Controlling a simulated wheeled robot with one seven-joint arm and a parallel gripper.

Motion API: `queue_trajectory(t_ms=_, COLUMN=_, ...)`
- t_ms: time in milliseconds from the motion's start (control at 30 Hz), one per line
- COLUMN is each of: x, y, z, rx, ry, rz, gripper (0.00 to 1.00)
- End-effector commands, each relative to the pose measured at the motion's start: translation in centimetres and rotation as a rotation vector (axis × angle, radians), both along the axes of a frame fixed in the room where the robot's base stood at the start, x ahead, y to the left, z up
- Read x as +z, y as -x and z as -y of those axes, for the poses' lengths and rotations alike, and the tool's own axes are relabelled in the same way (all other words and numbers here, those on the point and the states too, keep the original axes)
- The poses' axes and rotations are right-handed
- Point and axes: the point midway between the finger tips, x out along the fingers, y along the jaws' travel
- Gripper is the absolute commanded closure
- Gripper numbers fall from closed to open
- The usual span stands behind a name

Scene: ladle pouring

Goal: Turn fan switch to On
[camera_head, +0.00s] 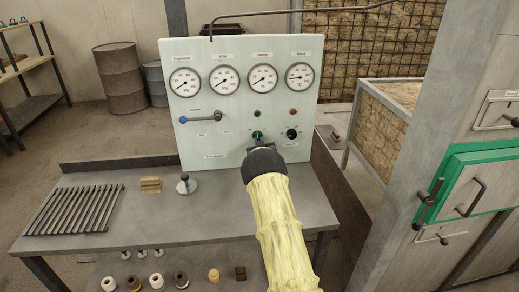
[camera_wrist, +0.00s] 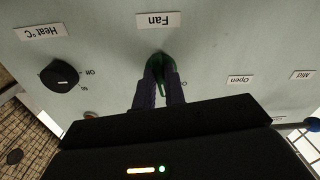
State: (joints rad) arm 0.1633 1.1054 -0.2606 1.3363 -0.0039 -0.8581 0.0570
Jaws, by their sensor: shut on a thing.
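The fan switch is a small green knob on the upright pale panel (camera_head: 212,120). It shows in the wrist view (camera_wrist: 161,64) beside the label "Fan" (camera_wrist: 158,19), upside down there. My gripper (camera_wrist: 160,80) has its two purple-tinted fingers closed around the knob, with the knob's tip showing between them. In the head view, the green knob (camera_head: 257,134) peeks out just above my dark wrist, with my gripper (camera_head: 256,141) against the panel. The knob's position markings are hidden by my fingers, so its setting cannot be read.
A black heat knob (camera_head: 292,133) sits just right of the fan switch. A blue-ended lever (camera_head: 184,119) is on the panel's left, below several round gauges. The grey table (camera_head: 145,215) holds a rack of rods (camera_head: 75,208) and a round metal weight (camera_head: 187,184).

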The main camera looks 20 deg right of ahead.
Motion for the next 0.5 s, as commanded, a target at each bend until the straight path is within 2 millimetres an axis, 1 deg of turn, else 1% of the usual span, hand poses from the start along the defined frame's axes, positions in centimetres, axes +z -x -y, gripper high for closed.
queue_trajectory(t_ms=33, x=-0.5, y=0.04, z=0.09, rx=-0.002, ry=-0.044, rz=0.014, gripper=1.0)
queue_trajectory(t_ms=500, x=-0.42, y=-0.02, z=-0.1, rx=-0.002, ry=-0.474, rz=0.137, gripper=1.0)
